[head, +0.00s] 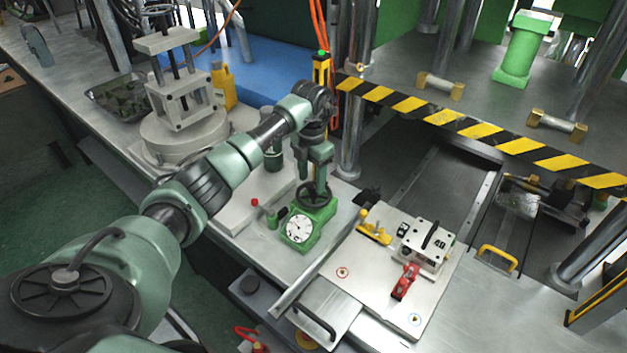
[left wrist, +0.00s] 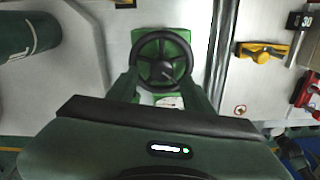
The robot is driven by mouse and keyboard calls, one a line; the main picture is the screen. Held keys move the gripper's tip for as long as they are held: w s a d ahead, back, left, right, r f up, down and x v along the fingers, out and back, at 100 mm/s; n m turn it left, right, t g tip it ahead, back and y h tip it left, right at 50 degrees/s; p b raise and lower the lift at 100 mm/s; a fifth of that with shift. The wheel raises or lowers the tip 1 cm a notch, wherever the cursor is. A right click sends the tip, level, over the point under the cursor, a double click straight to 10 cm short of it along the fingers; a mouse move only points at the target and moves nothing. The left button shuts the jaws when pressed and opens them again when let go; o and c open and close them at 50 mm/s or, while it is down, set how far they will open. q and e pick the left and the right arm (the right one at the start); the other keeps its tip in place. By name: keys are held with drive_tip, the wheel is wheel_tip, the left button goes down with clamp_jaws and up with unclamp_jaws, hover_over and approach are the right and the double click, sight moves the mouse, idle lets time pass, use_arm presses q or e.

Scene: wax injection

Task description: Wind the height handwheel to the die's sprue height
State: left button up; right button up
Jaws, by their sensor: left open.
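The dark spoked handwheel (head: 316,193) lies flat on top of a green unit (head: 308,233) with a white round dial (head: 299,228) on its front. My left gripper (head: 315,182) points down right over the handwheel, its fingers open. In the left wrist view the handwheel (left wrist: 162,60) lies between and beyond the finger ends of the left gripper (left wrist: 161,78); I cannot tell whether they touch the rim. The die, a pale metal block (head: 428,246) with a black handle, sits on a plate to the right. My right gripper is not in view.
A red toggle clamp (head: 405,281) and a yellow clamp (head: 374,228) flank the die on the plate (head: 365,285). A steel column (head: 350,130) and a striped press edge (head: 480,130) stand behind. A dark green cylinder (head: 273,155) stands just left of my gripper.

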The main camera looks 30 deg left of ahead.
sight(314, 190)
use_arm(q)
wheel_tip(314, 190, down, 2)
drive_tip(key=shift+w+d+f, duration=0.1)
drive_tip(key=shift+w, duration=0.05)
drive_tip(key=shift+f, duration=0.25)
clamp_jaws()
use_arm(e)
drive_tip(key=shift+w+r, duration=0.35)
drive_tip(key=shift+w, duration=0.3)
